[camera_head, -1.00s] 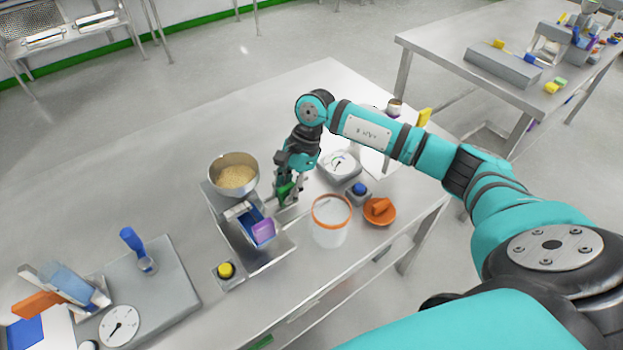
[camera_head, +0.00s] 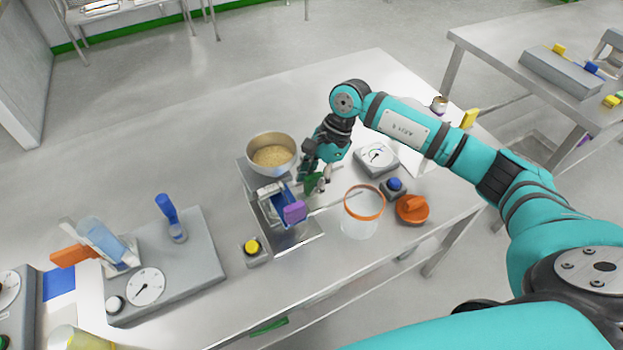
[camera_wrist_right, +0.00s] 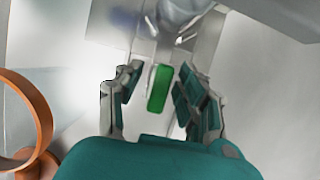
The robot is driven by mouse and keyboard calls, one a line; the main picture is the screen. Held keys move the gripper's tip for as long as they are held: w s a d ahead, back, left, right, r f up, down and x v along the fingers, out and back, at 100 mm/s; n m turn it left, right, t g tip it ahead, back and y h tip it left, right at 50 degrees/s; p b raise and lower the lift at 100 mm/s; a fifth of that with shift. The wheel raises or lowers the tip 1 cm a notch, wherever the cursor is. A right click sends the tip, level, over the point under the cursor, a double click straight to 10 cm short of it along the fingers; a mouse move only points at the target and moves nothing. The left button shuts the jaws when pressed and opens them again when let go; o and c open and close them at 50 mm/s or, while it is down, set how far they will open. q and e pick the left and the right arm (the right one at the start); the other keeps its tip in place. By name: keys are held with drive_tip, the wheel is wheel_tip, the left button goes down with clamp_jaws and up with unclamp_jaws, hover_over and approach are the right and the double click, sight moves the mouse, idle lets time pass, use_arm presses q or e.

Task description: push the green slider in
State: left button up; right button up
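The green slider (camera_wrist_right: 159,88) is a short bar between the two fingers of my right gripper (camera_wrist_right: 157,85) in the right wrist view. The fingers stand apart, with a clear gap on the slider's left and little or none visible on its right; contact is unclear. In the head view, my right gripper (camera_head: 320,182) is at the right side of the small grey machine, and the green slider (camera_head: 314,183) is partly hidden by the fingers. My left gripper is not in view.
A metal bowl of grain (camera_head: 272,156) tops the machine, with a purple piece (camera_head: 294,211) in front. A clear orange-rimmed container (camera_head: 361,212), blue button (camera_head: 395,185) and dial scale (camera_head: 377,157) stand close on the right. A yellow button (camera_head: 252,247) is at the front left.

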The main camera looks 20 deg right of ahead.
drive_tip(key=v, duration=1.1)
drive_tip(key=shift+r, duration=0.45)
